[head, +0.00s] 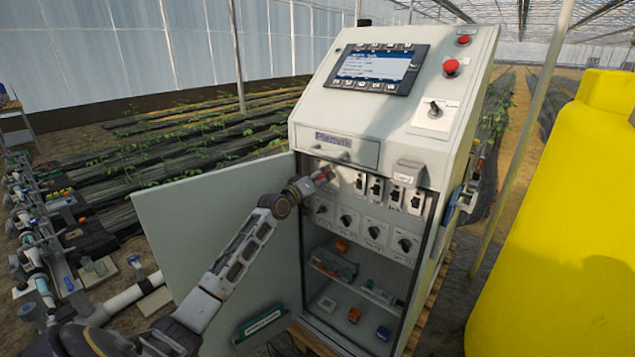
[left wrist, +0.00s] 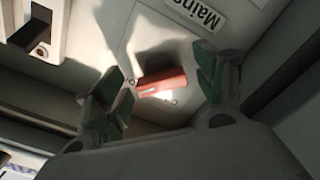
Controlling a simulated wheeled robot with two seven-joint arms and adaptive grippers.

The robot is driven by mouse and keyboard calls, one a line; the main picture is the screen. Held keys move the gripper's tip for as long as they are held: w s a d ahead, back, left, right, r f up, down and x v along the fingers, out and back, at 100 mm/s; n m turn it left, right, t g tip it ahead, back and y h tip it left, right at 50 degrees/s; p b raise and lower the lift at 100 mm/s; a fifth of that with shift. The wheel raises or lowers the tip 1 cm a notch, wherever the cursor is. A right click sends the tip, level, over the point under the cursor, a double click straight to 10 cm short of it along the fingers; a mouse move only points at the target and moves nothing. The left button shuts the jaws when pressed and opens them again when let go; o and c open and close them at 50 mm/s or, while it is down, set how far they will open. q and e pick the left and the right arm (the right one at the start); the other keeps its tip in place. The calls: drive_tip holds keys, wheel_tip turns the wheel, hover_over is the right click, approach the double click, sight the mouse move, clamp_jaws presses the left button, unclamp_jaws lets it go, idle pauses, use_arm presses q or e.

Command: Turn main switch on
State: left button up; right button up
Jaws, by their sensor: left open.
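The main switch has a red handle (left wrist: 162,82), seen in the left wrist view on a light plate under a label (left wrist: 191,12) that reads "Main" in part. My left gripper (left wrist: 168,88) is open, with its green-padded fingers on either side of the red handle; I cannot tell whether they touch it. In the head view my left gripper (head: 322,177) is at the upper left of the open cabinet (head: 304,225), in front of the switch, and hides most of it. A little red shows at the fingertips. My right gripper is not in view.
The cabinet door (head: 220,245) stands open to the left, beside my left arm. A row of black-levered switches (head: 376,188) lies right of the gripper, with rotary knobs (head: 374,232) below. A control screen (head: 372,68) is above. A yellow tank (head: 560,220) stands at the right.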

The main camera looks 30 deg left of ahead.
use_arm(q)
drive_tip(key=shift+s, duration=0.15)
drive_tip(key=s, duration=1.1)
drive_tip(key=shift+s+a, duration=0.3)
drive_tip(key=shift+a, duration=0.15)
idle(0.3)
idle(0.6)
